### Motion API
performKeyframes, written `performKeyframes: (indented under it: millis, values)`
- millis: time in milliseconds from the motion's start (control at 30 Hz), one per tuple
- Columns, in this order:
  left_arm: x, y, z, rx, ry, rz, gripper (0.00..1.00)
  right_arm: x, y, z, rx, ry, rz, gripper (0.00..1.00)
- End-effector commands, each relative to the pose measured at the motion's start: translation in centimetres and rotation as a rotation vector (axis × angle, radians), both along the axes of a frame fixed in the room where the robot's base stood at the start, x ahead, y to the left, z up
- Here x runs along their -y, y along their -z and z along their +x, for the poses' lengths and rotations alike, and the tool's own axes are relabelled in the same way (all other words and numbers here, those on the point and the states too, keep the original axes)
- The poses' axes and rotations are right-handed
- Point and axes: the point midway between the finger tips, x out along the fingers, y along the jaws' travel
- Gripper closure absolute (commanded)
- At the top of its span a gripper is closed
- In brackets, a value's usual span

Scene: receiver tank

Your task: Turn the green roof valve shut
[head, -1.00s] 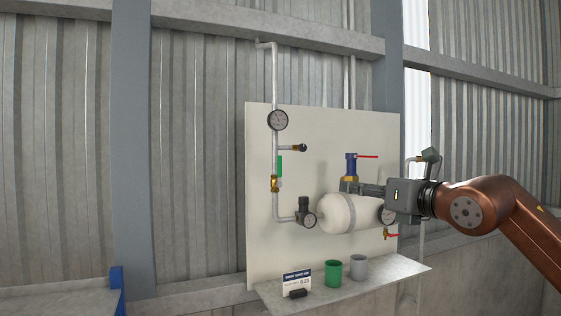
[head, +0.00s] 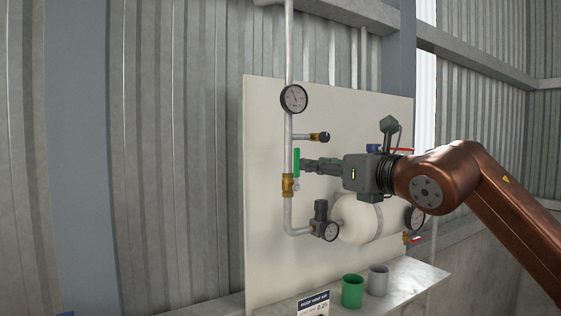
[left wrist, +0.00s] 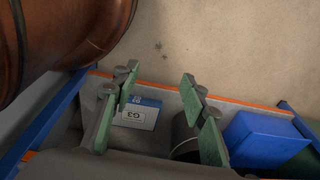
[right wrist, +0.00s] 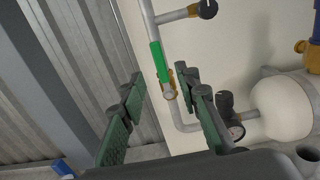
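The green valve handle (head: 296,162) stands upright along the grey vertical pipe on the panel, above a brass valve body (head: 288,185). My right gripper (head: 304,164) reaches in from the right, with its fingertips close beside the handle. In the right wrist view the green handle (right wrist: 158,62) shows ahead, between the two spread fingers of the right gripper (right wrist: 159,76). I cannot tell whether a finger touches it. My left gripper (left wrist: 159,73) is open and empty in the left wrist view, and is out of the head view.
A round gauge (head: 293,99) and a small black-knobbed side valve (head: 322,137) sit above the handle. A regulator with gauge (head: 326,226) and a white tank (head: 360,220) lie below. Green (head: 352,291) and grey (head: 378,280) cups stand on the shelf (head: 420,279).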

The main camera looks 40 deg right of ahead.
Motion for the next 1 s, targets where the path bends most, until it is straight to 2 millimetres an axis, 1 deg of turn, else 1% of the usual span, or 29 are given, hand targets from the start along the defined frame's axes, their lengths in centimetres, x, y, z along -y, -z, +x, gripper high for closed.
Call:
performKeyframes:
  millis: [67, 133, 167, 333, 433, 500, 567, 700, 800, 867, 1000]
  values:
    - [0.0, -0.1, -0.1, -0.002, -0.001, 0.0, 0.6, 0.0, -0.2, 0.0, 0.002, 0.0, 0.0, 0.7]
    - [0.0, -0.4, -0.6, -0.007, -0.002, 0.0, 0.6, 0.1, -0.1, 0.6, -0.001, 0.002, 0.0, 0.7]
    - [0.0, -0.6, -1.1, -0.012, -0.003, -0.001, 0.6, 0.1, -0.2, 1.0, -0.002, 0.002, -0.001, 0.7]
    - [-0.1, -1.8, -4.5, -0.052, -0.012, 0.002, 0.6, 0.5, -0.1, 3.7, -0.006, 0.004, 0.001, 0.7]
    - [-0.2, -2.6, -5.5, -0.065, -0.015, 0.003, 0.6, 0.7, -0.1, 5.2, -0.005, 0.004, 0.0, 0.7]
    - [-0.2, -3.0, -5.3, -0.062, -0.014, 0.003, 0.6, 0.8, -0.1, 6.0, -0.004, 0.004, -0.001, 0.7]
    - [-0.2, -3.4, -4.7, -0.055, -0.013, 0.003, 0.6, 0.8, -0.1, 6.6, -0.003, 0.003, -0.001, 0.7]
    - [-0.1, -3.9, -2.2, -0.025, -0.008, 0.002, 0.6, 0.9, 0.0, 7.6, -0.001, 0.002, -0.001, 0.7]
    - [0.0, -4.0, -1.0, -0.008, -0.005, -0.001, 0.6, 0.9, 0.1, 7.9, -0.001, 0.0, 0.0, 0.7]
    - [0.0, -4.0, -0.9, -0.007, -0.004, 0.0, 0.6, 0.9, 0.1, 8.0, -0.001, 0.0, 0.0, 0.7]
    - [-0.1, -3.9, -1.4, -0.014, -0.005, 0.0, 0.6, 0.9, 0.1, 8.0, -0.001, 0.0, 0.0, 0.7]
